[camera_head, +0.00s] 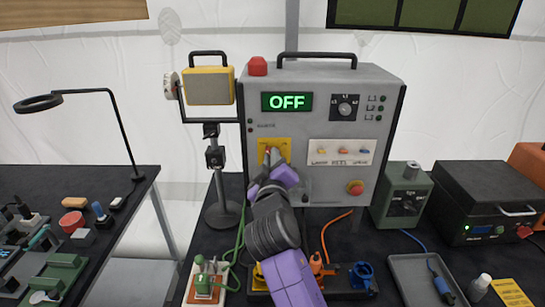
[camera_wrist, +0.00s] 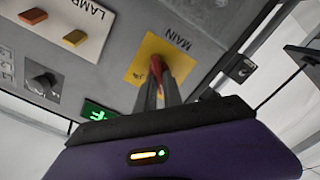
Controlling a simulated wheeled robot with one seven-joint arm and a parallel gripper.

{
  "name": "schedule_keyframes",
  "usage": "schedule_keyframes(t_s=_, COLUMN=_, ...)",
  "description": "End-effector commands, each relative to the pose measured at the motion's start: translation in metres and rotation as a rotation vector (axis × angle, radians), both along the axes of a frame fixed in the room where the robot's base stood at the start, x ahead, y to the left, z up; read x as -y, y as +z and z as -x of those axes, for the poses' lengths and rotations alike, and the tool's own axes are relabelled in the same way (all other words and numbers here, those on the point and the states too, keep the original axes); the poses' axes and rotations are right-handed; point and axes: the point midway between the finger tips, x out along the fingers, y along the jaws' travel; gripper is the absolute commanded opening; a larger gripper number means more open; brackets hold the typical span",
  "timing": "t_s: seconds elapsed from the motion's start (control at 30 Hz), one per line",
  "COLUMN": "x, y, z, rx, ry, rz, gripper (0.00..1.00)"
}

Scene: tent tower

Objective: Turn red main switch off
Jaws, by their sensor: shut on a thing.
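The red main switch (camera_wrist: 155,65) sits on a yellow plate (camera_wrist: 170,50) marked MAIN, on the front of a grey control box (camera_head: 222,0) seen tilted in the wrist view. In the head view the yellow plate (camera_head: 283,146) is on the box's left side, below a green display (camera_head: 287,102) that reads OFF. My gripper (camera_head: 270,157) is at the plate, and its fingers (camera_wrist: 160,90) are closed around the red handle. The fingers hide part of the handle.
A work light (camera_head: 209,86) stands left. A grey tray (camera_head: 410,275) and a dark case (camera_head: 487,195) are at right.

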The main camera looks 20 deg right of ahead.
Motion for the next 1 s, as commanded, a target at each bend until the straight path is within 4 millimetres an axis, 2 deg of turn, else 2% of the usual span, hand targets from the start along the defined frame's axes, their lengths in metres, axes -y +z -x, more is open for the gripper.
schedule_keyframes(t_s=0.57, x=-0.0012, y=-0.0013, z=0.0000, rx=-0.012, ry=0.001, rz=0.031, gripper=0.00)
schedule_keyframes(t_s=0.6, x=-0.0012, y=-0.0013, z=0.0000, rx=-0.012, ry=0.001, rz=0.031, gripper=0.17)
schedule_keyframes(t_s=0.7, x=-0.0010, y=-0.0010, z=0.0001, rx=-0.011, ry=0.001, rz=0.030, gripper=0.33)
schedule_keyframes(t_s=1.0, x=-0.0008, y=-0.0007, z=0.0007, rx=-0.010, ry=0.001, rz=0.028, gripper=0.33)
